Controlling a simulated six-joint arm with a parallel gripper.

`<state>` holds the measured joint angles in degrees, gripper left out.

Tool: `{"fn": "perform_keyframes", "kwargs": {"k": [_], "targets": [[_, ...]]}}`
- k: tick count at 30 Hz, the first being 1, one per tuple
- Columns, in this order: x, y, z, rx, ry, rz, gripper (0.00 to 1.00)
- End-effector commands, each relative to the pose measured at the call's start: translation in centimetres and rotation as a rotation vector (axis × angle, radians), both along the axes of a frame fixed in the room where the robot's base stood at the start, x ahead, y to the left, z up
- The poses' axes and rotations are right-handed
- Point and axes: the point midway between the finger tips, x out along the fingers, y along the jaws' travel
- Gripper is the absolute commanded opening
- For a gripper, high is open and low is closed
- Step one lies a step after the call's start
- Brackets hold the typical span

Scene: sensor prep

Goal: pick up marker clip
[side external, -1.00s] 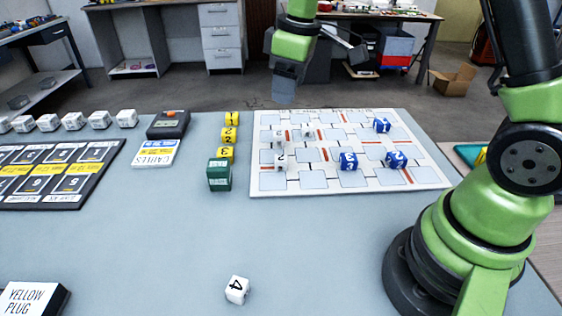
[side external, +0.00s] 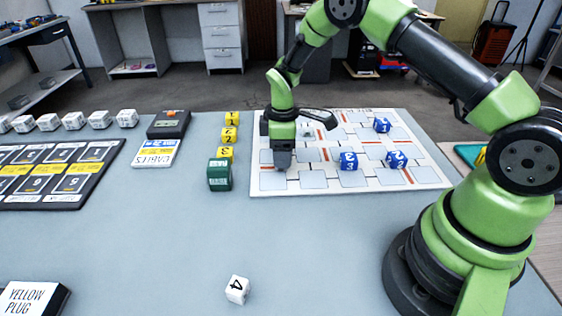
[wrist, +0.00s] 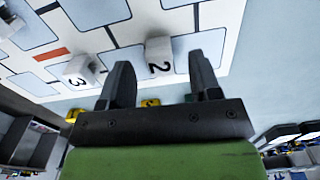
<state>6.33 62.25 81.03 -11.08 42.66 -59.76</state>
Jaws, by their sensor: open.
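No thing in view carries a readable name "marker clip", so I cannot tell which one it is. My gripper (side external: 283,166) points down over the near left part of the white board (side external: 436,182). In the wrist view, my gripper (wrist: 162,72) is open. A white cube marked 2 (wrist: 158,57) shows between its two fingers, with space on both sides. In the side view my gripper hides that cube. A white cube marked 3 (wrist: 80,68) stands on the board to the left in the wrist view.
Several blue cubes, one here (side external: 348,161), stand on the board's right half. A green block (side external: 219,174) and yellow cubes (side external: 230,134) stand left of the board. A white cube marked 4 (side external: 237,290) lies at the front.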

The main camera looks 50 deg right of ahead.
Motion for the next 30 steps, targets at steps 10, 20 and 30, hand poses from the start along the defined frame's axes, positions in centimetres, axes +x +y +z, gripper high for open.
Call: {"fn": "perform_keyframes", "kwargs": {"k": [10, 20, 30], "targets": [[0.0, 0.0, -2.4, 0.001, -0.001, -0.002, 0.57], [0.0, 0.0, -2.3, 0.000, 0.000, -0.002, 0.05], [0.1, 0.0, -1.6, 0.000, -0.003, -0.002, 0.05]]}}
